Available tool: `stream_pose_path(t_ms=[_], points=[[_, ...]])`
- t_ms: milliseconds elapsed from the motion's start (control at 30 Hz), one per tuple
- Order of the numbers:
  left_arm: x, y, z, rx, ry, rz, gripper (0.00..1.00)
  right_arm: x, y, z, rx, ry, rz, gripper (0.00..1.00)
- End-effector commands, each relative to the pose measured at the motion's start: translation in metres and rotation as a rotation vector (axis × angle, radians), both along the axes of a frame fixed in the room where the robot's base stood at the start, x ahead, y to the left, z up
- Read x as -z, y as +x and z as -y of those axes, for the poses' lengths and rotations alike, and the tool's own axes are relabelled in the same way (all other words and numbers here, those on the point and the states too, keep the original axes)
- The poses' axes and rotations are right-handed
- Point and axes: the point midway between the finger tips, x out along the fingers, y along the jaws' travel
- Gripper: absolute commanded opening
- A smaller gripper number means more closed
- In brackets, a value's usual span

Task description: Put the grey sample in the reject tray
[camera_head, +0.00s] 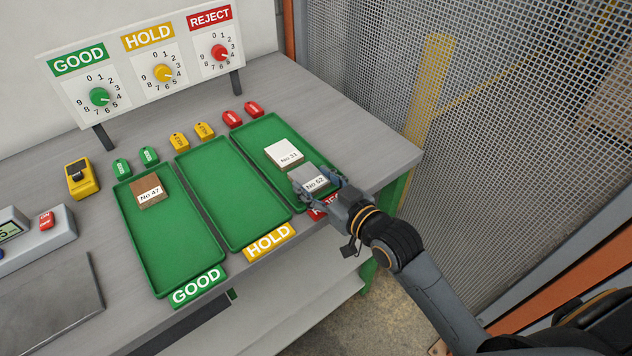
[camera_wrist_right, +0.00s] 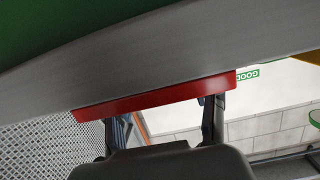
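The grey sample (camera_head: 308,176), with a white label reading No 62, is at the near end of the green reject tray (camera_head: 262,160). My right gripper (camera_head: 318,187) reaches in from the near right, its fingers apart, one on either side of the sample. Whether they press on it, and whether the sample rests on the tray floor, I cannot tell. In the right wrist view the fingertips and sample are hidden behind the red reject label (camera_wrist_right: 155,97) and the table edge (camera_wrist_right: 150,62). My left gripper is not in view.
A white sample (camera_head: 284,154) lies farther back in the reject tray. A brown sample (camera_head: 148,190) is in the good tray (camera_head: 165,250). The hold tray (camera_head: 218,196) is empty. A dial panel (camera_head: 125,95) stands behind, and a mesh fence (camera_head: 480,110) is to the right.

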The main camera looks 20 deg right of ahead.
Motion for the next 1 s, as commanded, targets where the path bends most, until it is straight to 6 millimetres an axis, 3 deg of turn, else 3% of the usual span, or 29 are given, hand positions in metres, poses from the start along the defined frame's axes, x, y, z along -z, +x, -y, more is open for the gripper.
stream_pose_path(t_ms=[100,467,1000], points=[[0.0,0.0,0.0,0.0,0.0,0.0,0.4,0.0,0.0,0.0,0.0,0.0,0.0,0.78],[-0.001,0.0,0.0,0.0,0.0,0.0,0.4,-0.004,0.0,0.0,0.0,0.001,0.002,0.78],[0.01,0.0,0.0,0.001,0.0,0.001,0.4,-0.02,-0.09,0.033,-0.001,-0.003,-0.003,0.78]])
